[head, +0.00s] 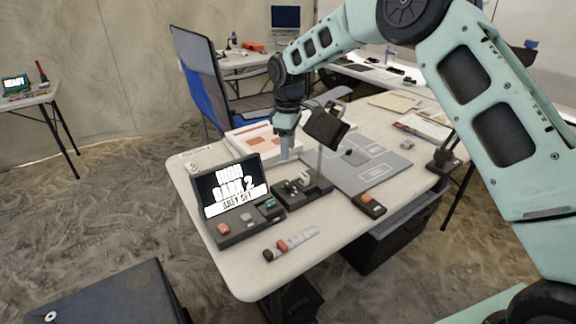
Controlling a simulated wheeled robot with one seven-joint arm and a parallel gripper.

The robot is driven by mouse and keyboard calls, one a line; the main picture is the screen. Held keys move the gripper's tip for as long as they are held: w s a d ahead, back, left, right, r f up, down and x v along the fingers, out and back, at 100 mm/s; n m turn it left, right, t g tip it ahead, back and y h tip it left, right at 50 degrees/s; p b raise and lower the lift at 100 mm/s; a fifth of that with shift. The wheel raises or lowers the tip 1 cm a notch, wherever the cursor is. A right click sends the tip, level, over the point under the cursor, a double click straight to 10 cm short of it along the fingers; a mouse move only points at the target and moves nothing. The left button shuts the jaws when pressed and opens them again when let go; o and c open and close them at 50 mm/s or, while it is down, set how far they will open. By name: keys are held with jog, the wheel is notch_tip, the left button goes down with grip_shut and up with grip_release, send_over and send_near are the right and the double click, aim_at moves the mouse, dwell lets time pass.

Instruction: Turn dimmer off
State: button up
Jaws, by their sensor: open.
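My gripper (285,152) points down above the white table (330,232), behind the dark control unit. It is open, and nothing shows between its fingers. A desk lamp (325,127) with a dark head stands just right of it, and its base is partly hidden among dark parts. A small dark box with an orange-red spot (368,204) lies near the table's front edge, right of the control unit. No label marks a dimmer, so I cannot tell which control it is. The console with a lit screen (236,188) has a red button and a teal part on its front.
A grey mat (376,173) lies right of the lamp. Papers (262,138) lie behind my gripper. A strip with red and dark pieces (292,243) lies at the front edge. A blue chair (200,80) stands behind the table. A dark case (105,300) is at the lower left.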

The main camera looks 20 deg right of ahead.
notch_tip(320, 180, up, 5)
dwell(0.3)
jog(key=s+a+r, duration=0.2)
jog(key=s+a, duration=0.2)
jog(key=s, duration=0.4)
jog(key=s+a+r+m, duration=0.1)
jog(key=s+a+r, duration=0.15)
jog(key=s, duration=0.45)
jog(key=s+a+r, duration=0.1)
jog(key=s+a, duration=0.3)
jog(key=s, duration=0.4)
jog(key=s+d+f+m, duration=0.1)
jog(key=s+d, duration=0.1)
jog(key=s, duration=0.8)
jog(key=s+d+f+m+p, duration=0.1)
jog(key=s+d, duration=0.1)
jog(key=s, duration=0.8)
jog(key=shift+s+d+f+m+y, duration=0.2)
jog(key=shift+d+m+y, duration=0.1)
jog(key=shift+m, duration=0.1)
